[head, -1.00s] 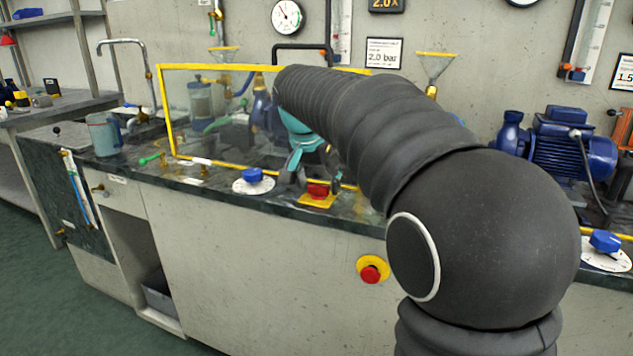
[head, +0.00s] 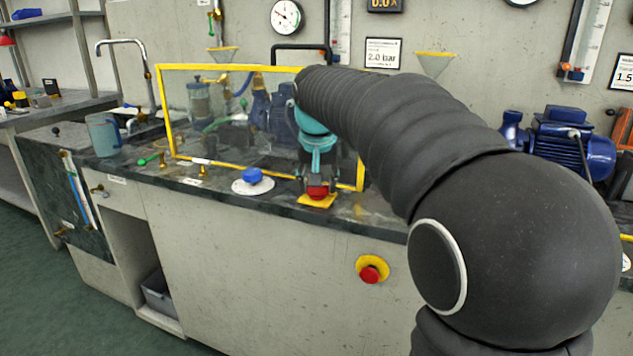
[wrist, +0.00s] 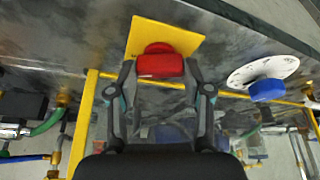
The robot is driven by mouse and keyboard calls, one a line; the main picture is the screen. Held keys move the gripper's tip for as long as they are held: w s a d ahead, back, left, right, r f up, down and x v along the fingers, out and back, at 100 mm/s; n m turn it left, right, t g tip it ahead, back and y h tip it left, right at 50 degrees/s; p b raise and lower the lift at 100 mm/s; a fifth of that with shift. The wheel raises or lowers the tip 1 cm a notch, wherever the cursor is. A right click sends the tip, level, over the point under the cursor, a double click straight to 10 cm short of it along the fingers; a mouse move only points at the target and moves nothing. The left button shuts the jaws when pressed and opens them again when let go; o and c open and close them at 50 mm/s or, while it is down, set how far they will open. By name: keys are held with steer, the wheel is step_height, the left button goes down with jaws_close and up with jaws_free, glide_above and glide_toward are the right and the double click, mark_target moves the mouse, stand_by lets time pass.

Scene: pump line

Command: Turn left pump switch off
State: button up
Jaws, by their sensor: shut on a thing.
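The red switch (head: 317,191) sits on a yellow plate (head: 318,202) at the front edge of the counter. In the wrist view the red switch (wrist: 160,66) lies between my fingertips, in front of the yellow plate (wrist: 150,32). My gripper (head: 317,180) reaches down from above and is shut on the red switch; it also shows in the wrist view (wrist: 160,72). The fingers partly hide the switch in the head view. The display (head: 384,4) on the wall above appears to read 0.0.
A blue knob on a white dial (head: 252,178) stands just left of the switch. A yellow-framed clear screen (head: 205,67) stands close behind. A red emergency button (head: 370,274) is on the cabinet front below. Another blue pump (head: 560,140) is at right.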

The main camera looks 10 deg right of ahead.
steer(key=n+y, duration=0.1)
steer(key=n, duration=0.2)
steer(key=n+y, duration=0.2)
steer(key=n, duration=0.2)
steer(key=shift+d, duration=0.15)
steer(key=n+y, duration=0.1)
steer(key=n, duration=0.2)
steer(key=n+g, duration=0.1)
steer(key=n, duration=0.2)
steer(key=shift+w+d+g+y, duration=0.1)
steer(key=shift+g+y, duration=0.2)
steer(key=shift+y, duration=0.1)
steer(key=shift+n, duration=0.4)
steer(key=o, duration=1.2)
steer(key=shift+d, duration=0.1)
steer(key=shift+c, duration=0.2)
steer(key=shift+r, duration=0.1)
steer(key=v, duration=1.1)
steer(key=shift+r, duration=0.4)
